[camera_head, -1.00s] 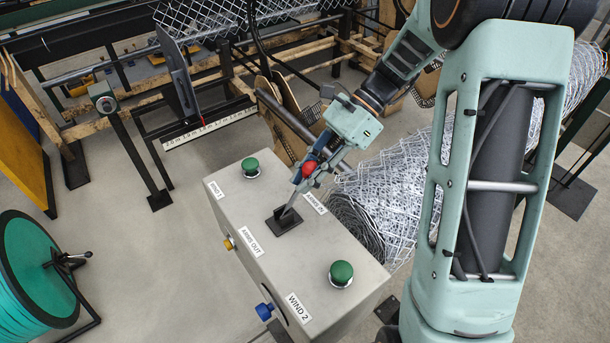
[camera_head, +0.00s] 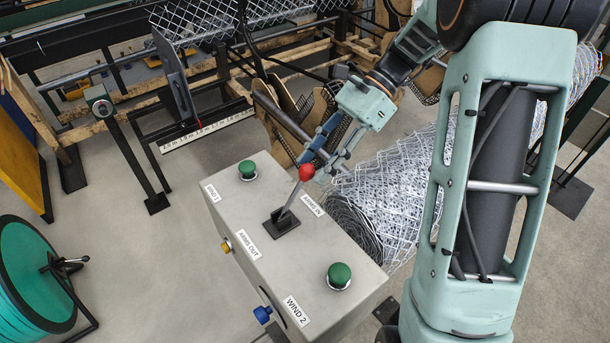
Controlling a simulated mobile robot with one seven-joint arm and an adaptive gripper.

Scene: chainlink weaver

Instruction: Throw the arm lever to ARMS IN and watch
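The arm lever (camera_head: 291,203) stands on a black base on top of a grey control box (camera_head: 345,262). Its red knob (camera_head: 306,172) is in full view. The stem slants up and right in the picture, toward the side of the ARMS IN label (camera_head: 312,205). The ARMS OUT label (camera_head: 248,245) is on the opposite side of the base. My gripper (camera_head: 322,166) is just behind and right of the knob. Its fingers look spread apart with nothing between them. Whether a finger still touches the knob, I cannot tell.
Green buttons (camera_head: 339,275) and (camera_head: 247,170) stand on the box by WIND 2 and WIND 1. A rolled chainlink mesh (camera_head: 395,190) lies right behind the box. A green reel (camera_head: 35,275) stands at left. The floor (camera_head: 150,270) between reel and box is clear.

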